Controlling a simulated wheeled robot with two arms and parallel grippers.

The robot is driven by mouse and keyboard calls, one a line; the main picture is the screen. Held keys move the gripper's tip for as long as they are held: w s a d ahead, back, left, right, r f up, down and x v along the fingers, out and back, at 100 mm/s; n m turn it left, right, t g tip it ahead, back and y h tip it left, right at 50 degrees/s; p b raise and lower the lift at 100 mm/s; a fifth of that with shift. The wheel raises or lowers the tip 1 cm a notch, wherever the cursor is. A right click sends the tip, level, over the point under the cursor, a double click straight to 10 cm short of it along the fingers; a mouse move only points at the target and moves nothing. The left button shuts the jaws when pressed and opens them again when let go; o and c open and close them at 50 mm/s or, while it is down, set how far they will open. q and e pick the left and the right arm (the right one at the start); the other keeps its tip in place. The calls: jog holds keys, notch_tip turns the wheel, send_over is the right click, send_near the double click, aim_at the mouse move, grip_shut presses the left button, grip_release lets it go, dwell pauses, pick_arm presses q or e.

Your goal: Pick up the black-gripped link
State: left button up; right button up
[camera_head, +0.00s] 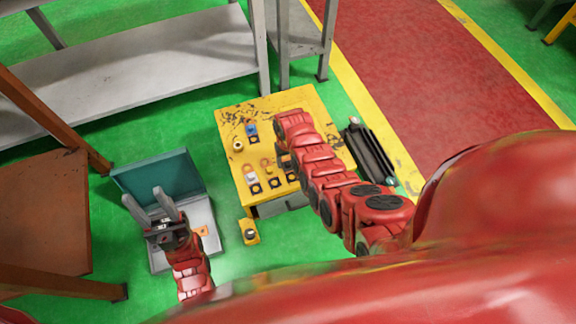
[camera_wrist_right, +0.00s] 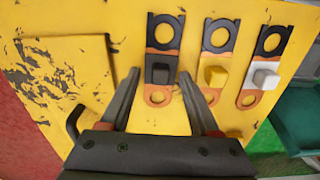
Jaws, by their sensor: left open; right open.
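The black-gripped link (camera_wrist_right: 160,70) lies on the yellow table top (camera_wrist_right: 95,20) in the right wrist view. It has a black ring at one end, a copper ring at the other and a black block between. My right gripper (camera_wrist_right: 158,76) is open, with its fingers on either side of the black block, apart from it. A yellow-gripped link (camera_wrist_right: 215,75) and a white-gripped link (camera_wrist_right: 264,75) lie to its right. In the head view my right arm partly hides this row. My left gripper (camera_head: 145,198) is open and empty over the open teal case.
The teal case (camera_head: 160,178) stands on the green floor left of the yellow table. A small yellow block (camera_head: 250,232) is by the table's near edge. A blue part (camera_head: 251,130) lies farther back. A black ribbed object (camera_head: 370,150) is to the table's right.

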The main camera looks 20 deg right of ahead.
grip_shut()
jog(key=shift+r, duration=0.15)
dwell(0.4)
